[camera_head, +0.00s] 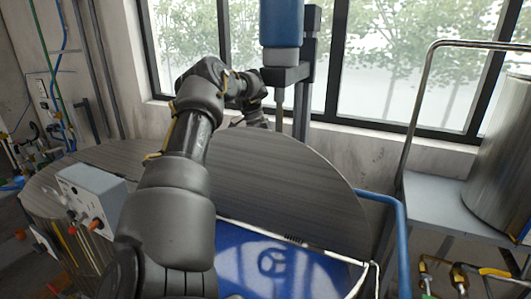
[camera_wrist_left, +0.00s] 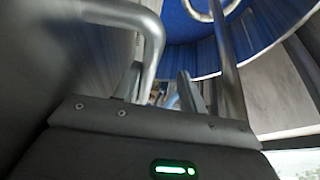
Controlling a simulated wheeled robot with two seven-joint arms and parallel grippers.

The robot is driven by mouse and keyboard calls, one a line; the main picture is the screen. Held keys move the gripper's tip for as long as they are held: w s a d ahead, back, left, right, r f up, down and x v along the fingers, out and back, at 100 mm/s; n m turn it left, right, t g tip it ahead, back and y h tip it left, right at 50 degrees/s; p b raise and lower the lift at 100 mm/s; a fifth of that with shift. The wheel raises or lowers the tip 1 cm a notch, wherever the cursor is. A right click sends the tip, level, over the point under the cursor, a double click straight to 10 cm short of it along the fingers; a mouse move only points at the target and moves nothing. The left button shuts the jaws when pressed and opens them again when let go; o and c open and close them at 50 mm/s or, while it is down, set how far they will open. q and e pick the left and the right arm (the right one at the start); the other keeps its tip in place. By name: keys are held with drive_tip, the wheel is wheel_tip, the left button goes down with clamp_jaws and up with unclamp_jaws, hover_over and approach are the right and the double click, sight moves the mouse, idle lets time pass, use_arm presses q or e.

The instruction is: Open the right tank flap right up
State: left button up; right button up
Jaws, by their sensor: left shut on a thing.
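The tank (camera_head: 55,200) has a striped grey metal top. The right flap (camera_head: 290,180) is a broad grey sheet with a curved upper edge; it looks raised. In front of its lower edge, blue paint (camera_head: 300,270) shows in the opening. My left arm reaches over to the flap's far side, and its gripper is not clear in the head view. In the left wrist view my left gripper (camera_wrist_left: 160,94) is shut on the bent metal bar of a handle (camera_wrist_left: 151,38), with the grip itself partly hidden. My right gripper is not in view.
A blue mixer column (camera_head: 282,22) stands behind the tank, close to my left wrist. A grey control box (camera_head: 92,195) sits at the left. A blue pipe (camera_head: 400,235), a metal rail (camera_head: 412,110) and a steel drum (camera_head: 500,155) are at the right.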

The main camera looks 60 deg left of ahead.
use_arm(q)
drive_tip(key=shift+w, duration=0.1)
drive_tip(key=b+v, duration=0.1)
drive_tip(key=v, duration=0.9)
drive_tip(key=shift+a+r, duration=0.2)
drive_tip(key=shift+r, duration=0.15)
drive_tip(key=shift+c, duration=0.5)
